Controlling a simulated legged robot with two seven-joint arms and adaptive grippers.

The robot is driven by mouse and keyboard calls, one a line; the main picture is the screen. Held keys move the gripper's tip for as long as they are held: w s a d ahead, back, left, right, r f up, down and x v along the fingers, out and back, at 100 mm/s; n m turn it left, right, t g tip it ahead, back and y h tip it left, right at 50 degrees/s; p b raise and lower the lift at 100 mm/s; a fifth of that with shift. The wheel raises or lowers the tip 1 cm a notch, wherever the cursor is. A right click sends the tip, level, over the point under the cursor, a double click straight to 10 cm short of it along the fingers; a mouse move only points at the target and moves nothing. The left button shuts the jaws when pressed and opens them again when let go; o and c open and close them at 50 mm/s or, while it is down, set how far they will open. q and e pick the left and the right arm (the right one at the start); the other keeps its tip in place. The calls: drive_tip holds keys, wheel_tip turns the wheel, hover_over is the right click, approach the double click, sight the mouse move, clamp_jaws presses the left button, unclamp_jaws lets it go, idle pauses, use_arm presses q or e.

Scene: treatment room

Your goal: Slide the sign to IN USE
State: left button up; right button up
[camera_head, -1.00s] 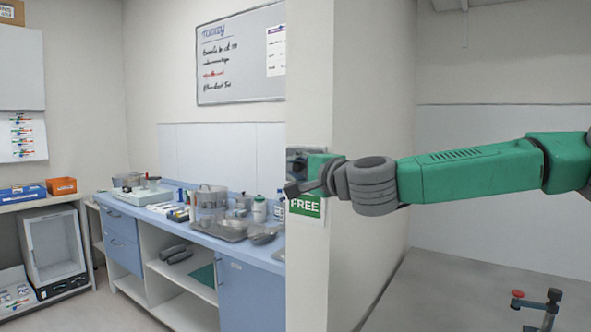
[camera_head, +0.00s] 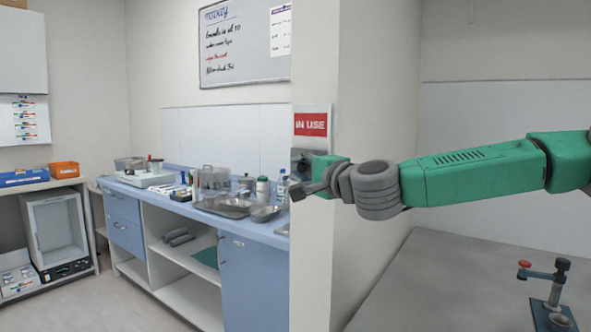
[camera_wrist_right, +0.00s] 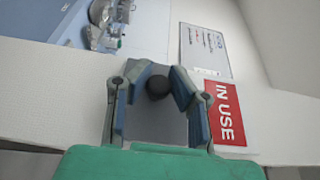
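The sign (camera_head: 311,125) is on the end of the partition wall. Its red IN USE panel is uncovered at the top, and it also shows in the wrist view (camera_wrist_right: 224,113). A grey slider plate (camera_wrist_right: 157,119) covers the part beside it; no FREE panel is visible. A dark round knob (camera_wrist_right: 158,86) stands on the plate. My right gripper (camera_head: 299,188) is at the slider, below the red panel. In the wrist view its fingers (camera_wrist_right: 160,84) sit close on both sides of the knob and appear shut on it. My left gripper is out of view.
A blue counter (camera_head: 225,222) with metal trays and bottles runs along the back left. A whiteboard (camera_head: 245,45) hangs above it. A grey tabletop (camera_head: 440,275) with a small stand (camera_head: 548,292) lies below my right arm at the right.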

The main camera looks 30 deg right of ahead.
drive_tip(key=o, duration=0.5)
drive_tip(key=shift+d+f, duration=0.3)
drive_tip(key=shift+f, duration=0.2)
drive_tip(key=shift+s+d, duration=0.15)
drive_tip(key=shift+d, duration=0.3)
drive_tip(key=shift+s+a+r, duration=0.15)
drive_tip(key=shift+s+a, duration=0.2)
drive_tip(key=shift+s, duration=0.1)
drive_tip(key=s, duration=1.1)
drive_tip(key=shift+d, duration=0.15)
drive_tip(key=shift+d+f, duration=0.2)
drive_tip(key=shift+d, duration=0.05)
drive_tip(key=shift+f, duration=0.1)
